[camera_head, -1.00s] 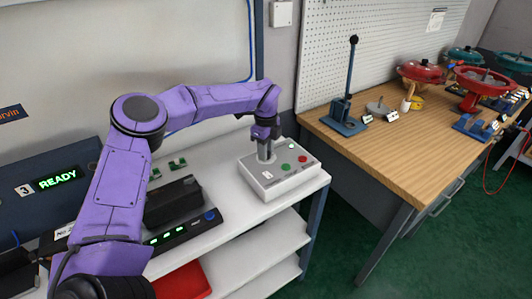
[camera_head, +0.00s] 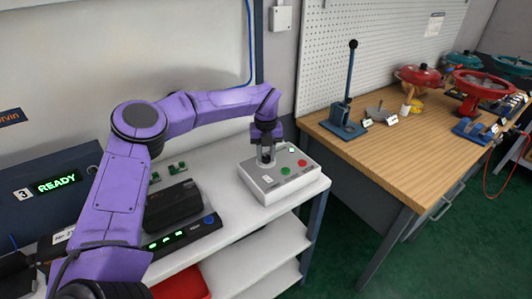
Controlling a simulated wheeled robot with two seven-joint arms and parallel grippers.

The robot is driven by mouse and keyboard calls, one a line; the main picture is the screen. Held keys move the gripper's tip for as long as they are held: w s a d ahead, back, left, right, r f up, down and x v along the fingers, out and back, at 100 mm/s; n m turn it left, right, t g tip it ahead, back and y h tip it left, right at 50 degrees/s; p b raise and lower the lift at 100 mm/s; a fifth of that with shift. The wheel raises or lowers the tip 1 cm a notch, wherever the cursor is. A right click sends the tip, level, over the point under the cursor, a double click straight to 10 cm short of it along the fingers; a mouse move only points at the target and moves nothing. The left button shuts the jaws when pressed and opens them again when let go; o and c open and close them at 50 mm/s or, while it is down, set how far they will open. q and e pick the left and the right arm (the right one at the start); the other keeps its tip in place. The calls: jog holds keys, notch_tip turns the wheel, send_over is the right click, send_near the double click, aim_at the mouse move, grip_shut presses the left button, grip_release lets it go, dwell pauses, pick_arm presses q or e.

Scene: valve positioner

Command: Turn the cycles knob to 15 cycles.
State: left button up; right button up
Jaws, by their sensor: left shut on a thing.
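A light grey control box (camera_head: 262,190) stands at the right end of the white shelf unit. Its top carries a green button (camera_head: 285,171), a red button (camera_head: 302,163) and a small white rocker-like piece (camera_head: 267,179). My left gripper (camera_head: 266,158) points down over the back left part of the box top, its fingers shut on the cycles knob. The knob is mostly hidden by the fingers, so its pointer and scale cannot be read. My right gripper is not in view.
A wooden bench (camera_head: 400,155) with a lever (camera_head: 348,95) and red valve wheels (camera_head: 418,76) stands to the right.

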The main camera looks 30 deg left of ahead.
aim_at(266, 156)
pick_arm(q)
jog(key=m+p, duration=0.1)
jog(key=m, duration=0.4)
jog(key=shift+r, duration=0.1)
jog(key=shift+w+m, duration=0.1)
jog(key=shift+m, duration=0.2)
dwell(0.4)
jog(key=o, duration=1.1)
jog(key=shift+c, duration=0.2)
jog(key=shift+r, duration=0.35)
notch_tip(266, 156, up, 10)
jog(key=b, duration=0.1)
jog(key=shift+f+b, duration=0.15)
jog(key=shift+b, duration=0.2)
